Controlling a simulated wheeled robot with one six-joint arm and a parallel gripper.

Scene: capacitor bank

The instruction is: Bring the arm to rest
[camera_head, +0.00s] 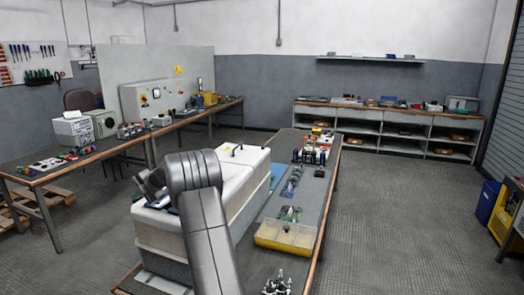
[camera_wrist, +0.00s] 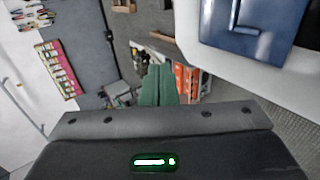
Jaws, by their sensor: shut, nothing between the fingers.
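My arm (camera_head: 208,230) rises from the bottom of the head view and bends over the near end of the central bench. Its wrist end lies at the upper left, in front of a large white box (camera_head: 235,180). In the wrist view the green fingers of my gripper (camera_wrist: 158,72) are together, with nothing between them. The fingers are hard to make out in the head view.
A long workbench (camera_head: 100,150) stands left, and a shelf unit (camera_head: 385,130) at the back. A blue panel (camera_wrist: 250,25) is close in the wrist view.

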